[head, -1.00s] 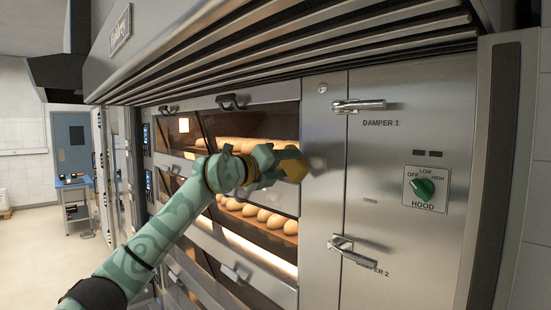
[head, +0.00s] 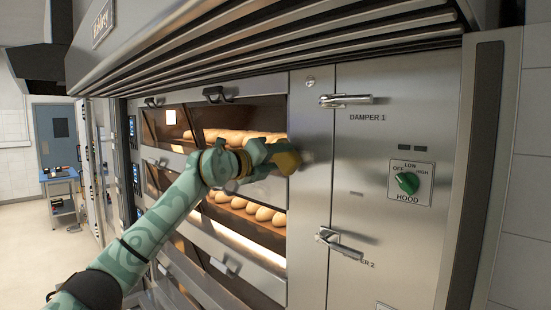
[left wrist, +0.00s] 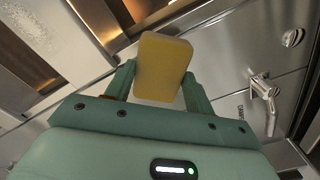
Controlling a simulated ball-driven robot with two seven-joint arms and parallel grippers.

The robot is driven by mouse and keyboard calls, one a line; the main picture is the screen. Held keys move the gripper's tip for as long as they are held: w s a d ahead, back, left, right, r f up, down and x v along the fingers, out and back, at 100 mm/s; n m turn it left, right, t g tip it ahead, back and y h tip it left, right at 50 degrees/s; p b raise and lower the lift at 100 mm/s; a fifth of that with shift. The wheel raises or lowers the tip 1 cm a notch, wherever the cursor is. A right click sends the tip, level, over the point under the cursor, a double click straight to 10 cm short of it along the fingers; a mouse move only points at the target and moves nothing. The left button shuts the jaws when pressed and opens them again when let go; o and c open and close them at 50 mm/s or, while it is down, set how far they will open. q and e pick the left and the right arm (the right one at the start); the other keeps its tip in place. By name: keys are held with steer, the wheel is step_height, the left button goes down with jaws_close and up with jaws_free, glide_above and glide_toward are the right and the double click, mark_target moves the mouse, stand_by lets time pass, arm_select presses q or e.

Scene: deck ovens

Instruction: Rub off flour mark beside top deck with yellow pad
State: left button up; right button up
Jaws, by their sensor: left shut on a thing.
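The yellow pad (head: 289,161) is in my left gripper (head: 272,158), held up at the steel strip just right of the top deck's window. In the left wrist view the pad (left wrist: 162,68) stands between the two green fingers, which are shut on it. Its far face is turned towards the steel; I cannot tell whether it touches. A faint greyish smudge (head: 307,157) shows on the steel right beside the pad; I cannot tell whether it is flour or the pad's shadow. The top deck (head: 240,120) is shut, with loaves behind its glass. My right gripper is out of view.
Right of the strip is a steel panel (head: 375,215) with two protruding damper handles, the upper one (head: 346,100) and the lower one (head: 340,243), and a green hood knob (head: 407,183). A ribbed hood (head: 270,55) overhangs above. Open floor lies at far left.

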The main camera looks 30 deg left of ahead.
arm_select(q)
steer(key=shift+w+d+p, duration=0.25)
steer(key=shift+w+p, duration=0.25)
steer(key=shift+w, duration=0.15)
